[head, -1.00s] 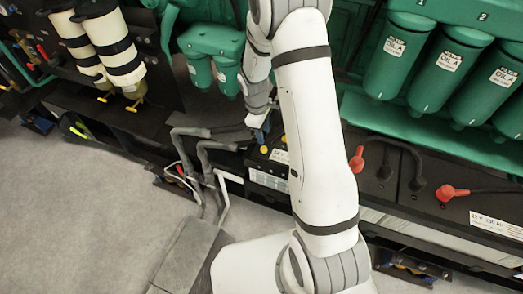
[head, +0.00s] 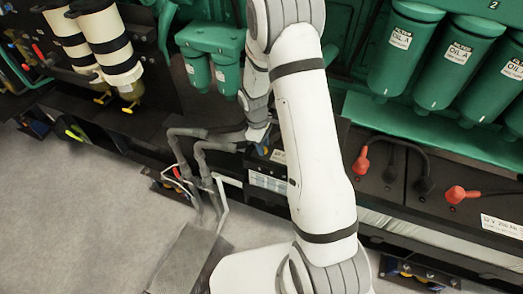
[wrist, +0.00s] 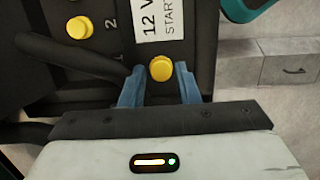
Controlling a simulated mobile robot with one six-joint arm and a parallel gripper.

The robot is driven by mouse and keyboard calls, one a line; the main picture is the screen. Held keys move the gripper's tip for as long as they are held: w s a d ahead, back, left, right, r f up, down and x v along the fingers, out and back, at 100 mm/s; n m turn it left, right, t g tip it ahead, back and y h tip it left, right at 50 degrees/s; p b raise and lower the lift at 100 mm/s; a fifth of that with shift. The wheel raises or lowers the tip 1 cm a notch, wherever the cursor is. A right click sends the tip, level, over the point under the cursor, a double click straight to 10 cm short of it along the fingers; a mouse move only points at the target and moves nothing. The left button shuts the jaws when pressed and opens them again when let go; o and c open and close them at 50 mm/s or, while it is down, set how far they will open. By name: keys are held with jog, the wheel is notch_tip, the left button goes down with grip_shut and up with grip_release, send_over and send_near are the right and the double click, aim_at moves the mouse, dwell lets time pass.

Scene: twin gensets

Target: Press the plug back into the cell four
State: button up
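A yellow plug (wrist: 160,68) sits on the black battery top (wrist: 112,60) in the wrist view. My gripper (wrist: 159,72) has its two blue fingers on either side of this plug, with narrow gaps showing, so it looks open. Whether the plug is fully seated is not clear. A second yellow plug (wrist: 80,27) sits on the battery near a printed "2". No number four is readable. In the head view the battery (head: 266,181) is partly behind my arm, and my gripper (head: 258,136) is small and low over it.
Thick grey cables (head: 205,142) run to the battery's left side; a dark cable (wrist: 65,55) crosses close left of my gripper. Green filters (head: 210,70) hang behind. A second battery with red terminal covers (head: 456,195) stands to the right. The floor (head: 80,215) at left is clear.

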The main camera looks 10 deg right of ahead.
aim_at(266, 149)
jog(key=c, duration=0.5)
jog(key=shift+s+r+p, duration=0.1)
jog(key=shift+r+p, duration=1.25)
jog(key=shift+r, duration=0.7)
